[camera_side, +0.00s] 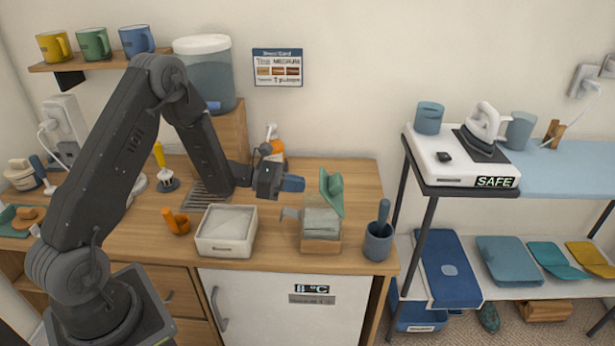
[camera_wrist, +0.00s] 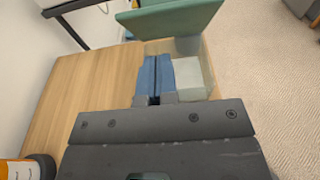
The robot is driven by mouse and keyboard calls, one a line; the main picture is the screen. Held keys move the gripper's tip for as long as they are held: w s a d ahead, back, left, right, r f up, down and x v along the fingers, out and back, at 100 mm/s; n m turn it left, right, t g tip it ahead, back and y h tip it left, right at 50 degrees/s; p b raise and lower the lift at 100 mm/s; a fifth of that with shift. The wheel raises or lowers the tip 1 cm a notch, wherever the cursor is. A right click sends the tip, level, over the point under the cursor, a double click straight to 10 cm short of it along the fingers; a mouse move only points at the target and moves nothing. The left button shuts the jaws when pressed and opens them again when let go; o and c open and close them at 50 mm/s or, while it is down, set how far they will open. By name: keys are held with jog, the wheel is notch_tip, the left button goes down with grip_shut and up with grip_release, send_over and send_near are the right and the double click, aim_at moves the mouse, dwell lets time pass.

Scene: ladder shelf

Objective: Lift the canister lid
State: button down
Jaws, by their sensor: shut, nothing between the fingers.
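The canister (camera_side: 322,222) stands on the wooden counter, with a clear body, pale contents and a wooden base. Its green lid (camera_side: 331,192) is tilted steeply up at the canister's top. In the wrist view the lid (camera_wrist: 170,17) spans the top, above the clear canister body (camera_wrist: 208,75). My gripper (camera_side: 298,184) has blue fingers pointing right, just left of the lid and above the canister's left side. In the wrist view the fingers (camera_wrist: 152,64) lie together with nothing between them, overlapping the canister in the picture. Whether they touch the lid cannot be told.
A white box (camera_side: 226,248) stands left of the canister, and a dark mortar with pestle (camera_side: 378,240) stands to its right. An orange-topped bottle (camera_side: 274,150) is behind my gripper. The shelf with an iron (camera_side: 484,122) is farther right. Counter behind the canister is clear.

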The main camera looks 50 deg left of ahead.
aim_at(335, 175)
jog(key=shift+w+d+r, duration=0.95)
jog(key=shift+w+r, duration=0.1)
jog(key=shift+r, duration=0.1)
jog(key=shift+w+d+r+g+y, duration=0.5)
jog(key=shift+w+d+r, duration=0.3)
jog(key=shift+r, duration=0.2)
